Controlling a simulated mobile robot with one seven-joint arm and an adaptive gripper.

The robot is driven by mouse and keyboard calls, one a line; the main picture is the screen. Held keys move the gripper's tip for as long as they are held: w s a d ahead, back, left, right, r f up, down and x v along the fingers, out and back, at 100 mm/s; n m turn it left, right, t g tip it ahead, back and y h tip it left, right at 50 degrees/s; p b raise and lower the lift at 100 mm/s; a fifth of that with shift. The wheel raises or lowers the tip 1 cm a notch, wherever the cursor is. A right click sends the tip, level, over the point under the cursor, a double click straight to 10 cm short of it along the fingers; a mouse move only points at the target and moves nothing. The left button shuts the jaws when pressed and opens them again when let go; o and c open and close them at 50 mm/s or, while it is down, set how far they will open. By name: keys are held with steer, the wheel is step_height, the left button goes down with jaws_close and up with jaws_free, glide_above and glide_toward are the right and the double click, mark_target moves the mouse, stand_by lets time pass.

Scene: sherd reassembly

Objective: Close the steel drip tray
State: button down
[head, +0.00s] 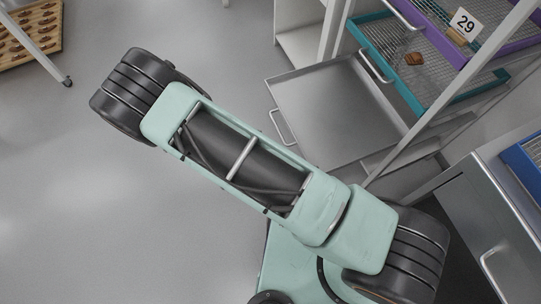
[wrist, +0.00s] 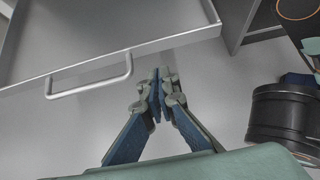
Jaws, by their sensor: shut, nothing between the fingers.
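The steel drip tray (head: 335,112) is a shallow grey drawer, pulled out from the bottom of the rack in the head view. Its bar handle (head: 281,127) is on the front edge, facing left. In the wrist view the tray (wrist: 110,22) fills the upper left, with its handle (wrist: 88,78) on the near front wall. My gripper (wrist: 161,75) is shut and empty, just right of the handle and apart from it, near the front wall. In the head view my arm hides the gripper.
A grey cabinet (head: 480,225) stands at the right. A wooden board (head: 28,32) lies far left. The floor (head: 75,205) at left is clear.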

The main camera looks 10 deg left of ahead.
mark_target(301, 152)
steer(key=shift+w+d+f, duration=0.1)
steer(key=shift+w+d, duration=0.55)
steer(key=shift+d, duration=0.25)
steer(key=shift+w+d+f, duration=0.1)
steer(key=shift+w+d, duration=0.5)
steer(key=shift+d, duration=0.3)
steer(key=shift+r, duration=0.1)
